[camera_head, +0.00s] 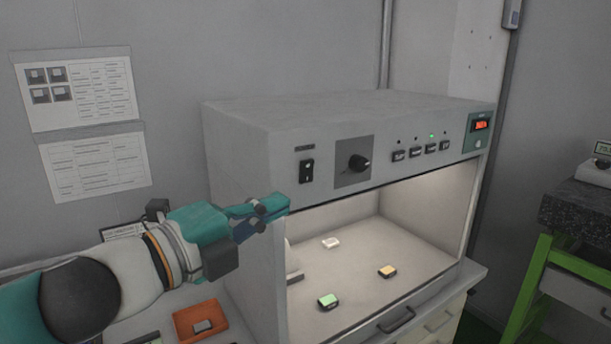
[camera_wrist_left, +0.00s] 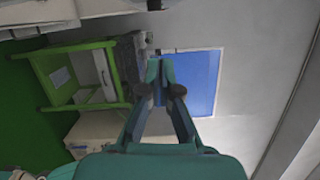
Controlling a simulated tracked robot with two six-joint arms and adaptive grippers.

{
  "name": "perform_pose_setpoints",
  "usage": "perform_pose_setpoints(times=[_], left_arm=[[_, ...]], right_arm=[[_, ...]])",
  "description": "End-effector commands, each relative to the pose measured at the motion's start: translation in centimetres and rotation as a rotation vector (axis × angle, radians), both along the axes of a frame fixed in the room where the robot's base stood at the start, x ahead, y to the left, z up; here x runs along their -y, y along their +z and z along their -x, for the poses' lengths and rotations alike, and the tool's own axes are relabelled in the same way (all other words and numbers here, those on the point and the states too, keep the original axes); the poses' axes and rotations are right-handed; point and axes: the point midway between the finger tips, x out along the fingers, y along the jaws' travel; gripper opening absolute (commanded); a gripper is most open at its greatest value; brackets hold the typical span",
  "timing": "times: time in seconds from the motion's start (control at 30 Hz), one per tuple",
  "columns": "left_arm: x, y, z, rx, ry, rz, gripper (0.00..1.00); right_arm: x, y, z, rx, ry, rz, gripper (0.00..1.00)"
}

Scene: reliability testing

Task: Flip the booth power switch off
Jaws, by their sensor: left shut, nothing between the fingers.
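The booth (camera_head: 240,150) is a grey box with a lit open front. Its black rocker power switch (camera_head: 306,171) is at the left end of the front panel, under a small dark label. My left gripper (camera_head: 284,203) is shut and empty, below and to the left of the switch and apart from it, near the booth's left front edge. In the left wrist view my left gripper's fingertips (camera_wrist_left: 160,70) are together; the switch does not show there. My right gripper is in neither view.
The panel also has a black knob (camera_head: 359,163), several small buttons and a red-lit display (camera_head: 481,125). Small coloured blocks lie on the booth floor, including a green one (camera_head: 328,301). An orange tray (camera_head: 188,322) is below my left arm. A green-framed bench (camera_head: 545,262) stands at right.

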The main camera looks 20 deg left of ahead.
Motion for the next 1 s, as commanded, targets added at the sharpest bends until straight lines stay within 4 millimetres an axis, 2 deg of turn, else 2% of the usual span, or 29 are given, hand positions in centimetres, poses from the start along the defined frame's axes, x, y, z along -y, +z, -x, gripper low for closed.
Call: perform_pose_setpoints(times=[0.17,0.53,0.6,0.7,1.0], left_arm=[[1.1,-0.3,-2.2,-0.003,-0.004,0.001,0.00],[4.2,0.0,-9.0,-0.003,-0.004,0.000,0.00],[2.6,0.8,-9.7,-0.004,0.005,0.000,0.00],[1.7,0.8,-10.4,-0.003,0.002,0.001,0.00],[0.8,0.7,-11.1,-0.002,-0.002,0.001,0.00]], right_arm=[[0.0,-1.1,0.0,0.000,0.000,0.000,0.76],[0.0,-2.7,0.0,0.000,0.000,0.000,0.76],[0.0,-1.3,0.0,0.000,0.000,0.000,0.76],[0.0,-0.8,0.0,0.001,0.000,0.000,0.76],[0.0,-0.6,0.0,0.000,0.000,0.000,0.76]])
